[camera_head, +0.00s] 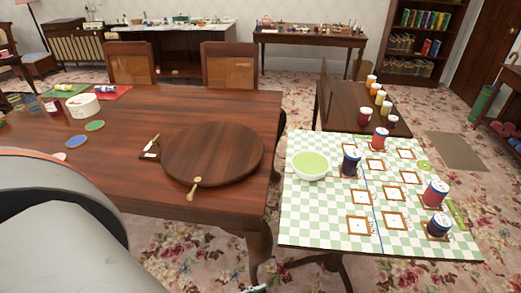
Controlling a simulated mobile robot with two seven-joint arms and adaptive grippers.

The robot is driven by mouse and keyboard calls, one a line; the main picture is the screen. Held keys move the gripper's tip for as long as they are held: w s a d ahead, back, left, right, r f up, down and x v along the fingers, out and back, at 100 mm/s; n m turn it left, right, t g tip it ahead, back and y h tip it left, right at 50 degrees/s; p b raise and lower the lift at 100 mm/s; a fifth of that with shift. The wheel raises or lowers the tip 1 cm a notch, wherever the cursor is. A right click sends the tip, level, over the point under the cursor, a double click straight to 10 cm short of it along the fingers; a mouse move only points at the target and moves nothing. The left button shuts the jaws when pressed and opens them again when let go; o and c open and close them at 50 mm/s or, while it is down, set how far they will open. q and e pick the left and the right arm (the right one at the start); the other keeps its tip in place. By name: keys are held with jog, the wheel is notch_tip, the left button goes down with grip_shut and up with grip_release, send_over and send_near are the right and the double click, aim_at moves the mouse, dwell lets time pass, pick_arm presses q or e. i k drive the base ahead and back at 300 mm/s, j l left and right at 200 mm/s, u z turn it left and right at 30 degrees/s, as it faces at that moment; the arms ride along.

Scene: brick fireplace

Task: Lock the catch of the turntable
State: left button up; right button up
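The turntable (213,150) is a round dark wooden disc lying on the large brown table (120,190). At its left edge sits a small dark block with pale plates and a slim pale lever (152,145), which looks like the catch. The lever is tilted; I cannot tell whether it engages the disc. A brass-coloured knob or handle (195,186) sticks out at the disc's front edge. A large grey and white part of my arm fills the lower left. Neither gripper can be made out, and nothing of mine touches the turntable.
Left on the table are a white round tub (83,106), green and blue discs and mats. Right stands a checkered table (325,215) with a green-filled bowl (310,166), several jars and framed squares. Two chairs stand behind. The table around the turntable is mostly clear.

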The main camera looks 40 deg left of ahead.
aim_at(155, 140)
jog(key=j+u, duration=0.1)
jog(key=u, duration=1.75)
jog(key=j+z, duration=0.15)
jog(key=z, duration=0.3)
jog(key=i+j+z, duration=0.1)
jog(key=z, duration=0.3)
jog(key=j+z, duration=0.2)
jog(key=z, duration=0.25)
jog(key=j+z, duration=0.3)
jog(key=j, duration=0.15)
jog(key=k+j+z, duration=0.3)
jog(key=j, duration=0.15)
jog(key=i, duration=0.1)
